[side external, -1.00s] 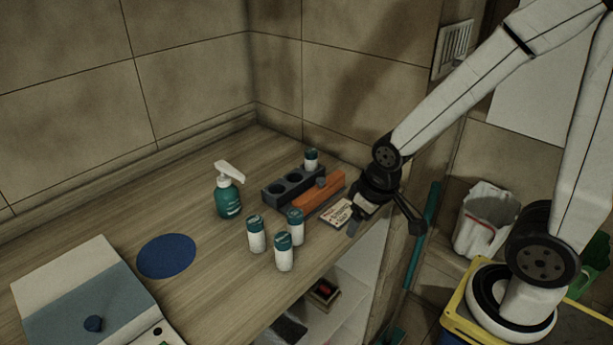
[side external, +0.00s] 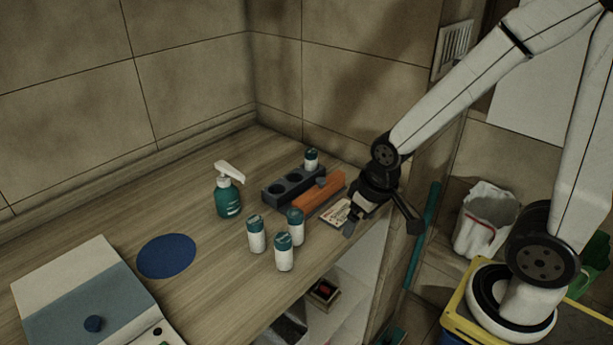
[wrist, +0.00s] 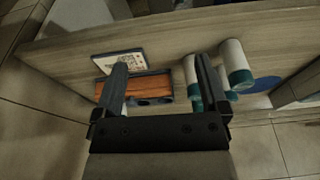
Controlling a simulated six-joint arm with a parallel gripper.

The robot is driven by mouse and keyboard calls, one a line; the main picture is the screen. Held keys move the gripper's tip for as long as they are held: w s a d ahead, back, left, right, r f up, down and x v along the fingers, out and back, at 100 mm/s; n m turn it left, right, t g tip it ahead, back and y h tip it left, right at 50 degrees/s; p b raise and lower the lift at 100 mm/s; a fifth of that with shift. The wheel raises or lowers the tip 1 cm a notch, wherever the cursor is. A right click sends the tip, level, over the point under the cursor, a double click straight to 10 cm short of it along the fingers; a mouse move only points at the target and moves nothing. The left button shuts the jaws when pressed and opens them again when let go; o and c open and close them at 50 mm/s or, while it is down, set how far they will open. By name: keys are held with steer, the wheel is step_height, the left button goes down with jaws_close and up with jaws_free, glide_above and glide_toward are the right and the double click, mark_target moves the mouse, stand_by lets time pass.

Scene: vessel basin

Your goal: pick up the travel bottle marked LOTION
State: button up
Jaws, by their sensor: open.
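Three white travel bottles with teal caps stand loose on the counter: a left one (side external: 256,236), a front one (side external: 284,254) and a right one (side external: 296,228). A fourth like them (side external: 311,160) stands in a dark rack (side external: 279,196). The lettering is too small to read, so I cannot tell which is LOTION. My gripper (side external: 382,224) is open and empty at the counter's right edge, right of the loose bottles. In the wrist view, bottles (wrist: 236,66) show beyond and beside the right finger of my gripper (wrist: 161,72), which partly hides them.
An orange block (side external: 319,190) and a printed card (side external: 336,213) lie between the rack and my gripper. A blue disc (side external: 166,256) and a grey-blue case (side external: 85,295) are at left. The counter between is clear.

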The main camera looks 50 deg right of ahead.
steer(key=w+m, duration=0.1)
steer(key=m, duration=0.1)
step_height(320, 180, up, 4)
steer(key=m+t+y, duration=0.8)
steer(key=m+t, duration=0.1)
steer(key=m, duration=1.8)
glide_above(316, 151)
steer(key=shift+w+d+r, duration=0.1)
steer(key=shift+r, duration=0.05)
steer(key=shift+f, duration=1.8)
